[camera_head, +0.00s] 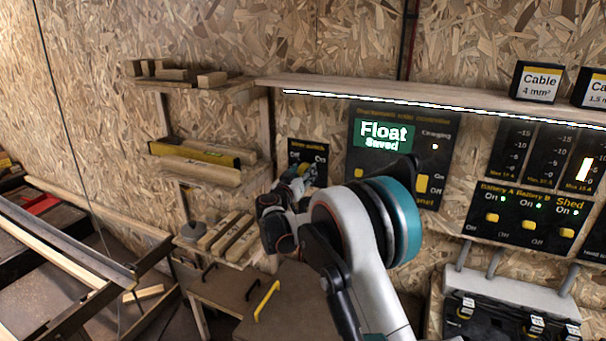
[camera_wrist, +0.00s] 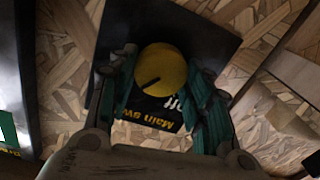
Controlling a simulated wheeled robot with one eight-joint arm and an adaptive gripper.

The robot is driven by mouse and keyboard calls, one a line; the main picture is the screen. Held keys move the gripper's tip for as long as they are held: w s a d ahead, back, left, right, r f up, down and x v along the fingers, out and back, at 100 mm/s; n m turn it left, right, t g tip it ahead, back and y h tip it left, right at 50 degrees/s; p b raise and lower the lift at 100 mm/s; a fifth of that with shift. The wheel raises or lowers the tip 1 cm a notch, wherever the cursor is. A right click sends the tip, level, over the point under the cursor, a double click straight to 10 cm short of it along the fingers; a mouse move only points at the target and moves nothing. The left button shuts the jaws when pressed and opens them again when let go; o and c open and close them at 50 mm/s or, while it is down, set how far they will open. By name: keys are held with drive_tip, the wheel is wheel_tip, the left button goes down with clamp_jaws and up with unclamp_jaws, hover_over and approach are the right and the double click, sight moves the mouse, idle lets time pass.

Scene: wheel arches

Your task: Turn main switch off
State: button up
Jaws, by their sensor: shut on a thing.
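The main switch is a black panel (camera_head: 320,155) on the chipboard wall, with "Off" at left and "On" at right in the head view. Its round yellow knob (camera_wrist: 165,66) shows in the wrist view, with a short dark mark on its lower left part. My gripper (camera_head: 297,182) is at the panel and hides most of the knob in the head view. In the wrist view my gripper (camera_wrist: 160,82) has its green-padded fingers on both sides of the knob, shut on it. Part of the lettering is hidden behind the fingers.
Right of the switch is a solar controller panel (camera_head: 390,121) whose screen reads "Float Saved". A battery switch panel (camera_head: 525,215) is further right. A lit shelf (camera_head: 430,96) runs above. Small wooden shelves (camera_head: 205,172) stand at left, and a cabinet (camera_head: 300,290) below.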

drive_tip(key=n, duration=0.4)
drive_tip(key=shift+n, duration=0.3)
drive_tip(key=n, duration=0.3)
drive_tip(key=shift+a+n+g+p, duration=0.15)
drive_tip(key=shift+n+g+p, duration=0.15)
drive_tip(key=shift+p, duration=0.05)
drive_tip(key=n, duration=0.3)
drive_tip(key=shift+f, duration=0.1)
drive_tip(key=shift+a+n, duration=0.1)
drive_tip(key=shift+n, duration=2)
drive_tip(key=o, duration=1.1)
drive_tip(key=shift+c, duration=0.2)
